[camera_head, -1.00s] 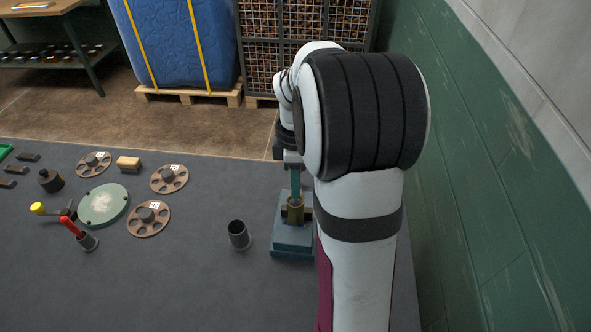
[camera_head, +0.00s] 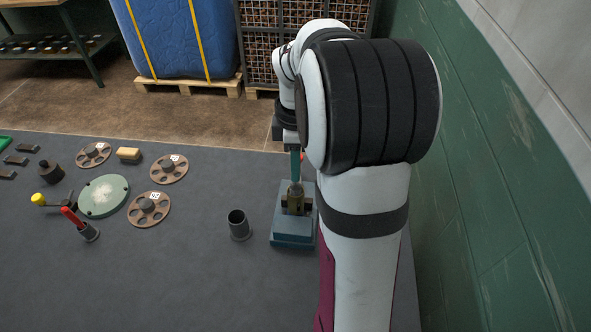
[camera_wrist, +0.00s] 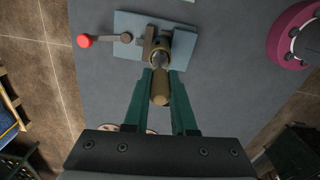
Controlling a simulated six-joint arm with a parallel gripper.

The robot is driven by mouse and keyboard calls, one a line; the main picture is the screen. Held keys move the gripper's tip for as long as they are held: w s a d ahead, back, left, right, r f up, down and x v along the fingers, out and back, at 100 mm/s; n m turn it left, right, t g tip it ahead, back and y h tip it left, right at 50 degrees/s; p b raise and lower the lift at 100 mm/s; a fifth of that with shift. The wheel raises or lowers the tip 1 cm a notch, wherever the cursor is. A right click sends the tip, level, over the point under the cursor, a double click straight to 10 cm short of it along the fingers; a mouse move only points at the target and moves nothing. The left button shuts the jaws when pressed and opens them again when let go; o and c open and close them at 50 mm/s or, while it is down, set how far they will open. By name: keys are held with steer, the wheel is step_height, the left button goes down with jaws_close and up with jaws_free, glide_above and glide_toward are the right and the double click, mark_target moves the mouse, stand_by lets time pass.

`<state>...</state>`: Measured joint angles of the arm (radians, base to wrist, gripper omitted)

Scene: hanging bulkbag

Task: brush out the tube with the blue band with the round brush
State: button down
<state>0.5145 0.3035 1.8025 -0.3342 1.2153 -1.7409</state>
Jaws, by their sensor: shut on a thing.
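The tube (camera_head: 296,204) is brass-coloured and stands upright in a clamp on a blue-grey block (camera_head: 291,240). The tube also shows in the wrist view (camera_wrist: 161,46); I cannot make out a blue band on it. My gripper (camera_head: 295,178) is above the tube, with green fingers. In the wrist view my gripper (camera_wrist: 161,88) is shut on the round brush (camera_wrist: 160,90), whose brownish handle lies between the fingers. The brush's grey lower part points down at the tube mouth. How far it is inside, I cannot tell.
A dark open cup (camera_head: 238,224) stands left of the block. A red-handled tool in a holder (camera_head: 80,224), a green disc (camera_head: 103,196) and several brown wheels lie further left. A red-knobbed lever (camera_wrist: 86,41) sticks out from the clamp. A green wall (camera_head: 470,200) is close on the right.

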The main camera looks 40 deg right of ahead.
mark_target(295, 185)
steer(key=shift+f, duration=2.25)
steer(key=shift+r, duration=2.25)
steer(key=shift+f, duration=2.3)
